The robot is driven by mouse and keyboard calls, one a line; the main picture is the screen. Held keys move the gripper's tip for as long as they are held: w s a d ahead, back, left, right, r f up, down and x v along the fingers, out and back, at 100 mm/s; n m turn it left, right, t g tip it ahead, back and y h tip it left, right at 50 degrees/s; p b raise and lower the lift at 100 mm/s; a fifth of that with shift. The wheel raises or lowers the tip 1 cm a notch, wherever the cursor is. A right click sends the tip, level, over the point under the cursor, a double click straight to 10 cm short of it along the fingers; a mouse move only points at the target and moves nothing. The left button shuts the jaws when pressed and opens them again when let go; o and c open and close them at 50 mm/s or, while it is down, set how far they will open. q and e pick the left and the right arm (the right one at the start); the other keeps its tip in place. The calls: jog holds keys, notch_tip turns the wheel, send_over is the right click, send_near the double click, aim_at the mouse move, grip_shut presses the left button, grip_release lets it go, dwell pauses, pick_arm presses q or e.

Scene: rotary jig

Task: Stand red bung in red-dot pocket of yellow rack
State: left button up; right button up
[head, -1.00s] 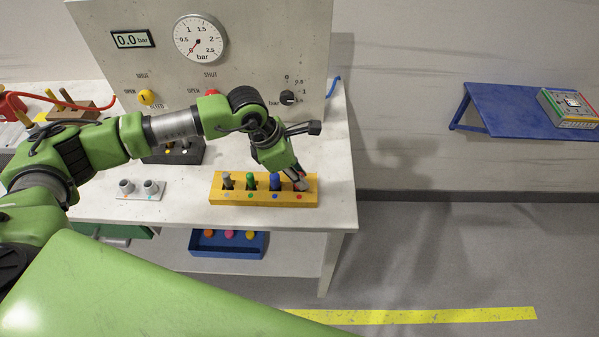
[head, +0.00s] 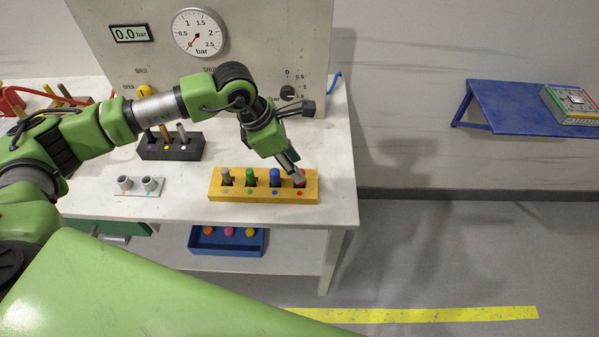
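The yellow rack (head: 230,194) lies on the bench top, with grey, green and blue bungs standing in its pockets from the left. The red bung (head: 301,173) shows in small part at the rack's right end, at the pocket with the red dot (head: 300,194). It looks roughly upright, but its seating is hard to see. My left gripper (head: 291,166) reaches down from the upper left, its fingertips right beside the bung's top. Whether they touch or grip it is too small to tell. My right gripper is not in view.
A black rack (head: 170,151) with several pegs and a grey two-cup holder (head: 140,188) stand to the left. A gauge panel (head: 262,45) rises behind. A blue tray (head: 227,243) sits on the lower shelf. The bench is clear in front of the yellow rack.

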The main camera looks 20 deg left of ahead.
pick_arm(q)
jog(key=b+v, duration=0.2)
jog(key=v, duration=0.6)
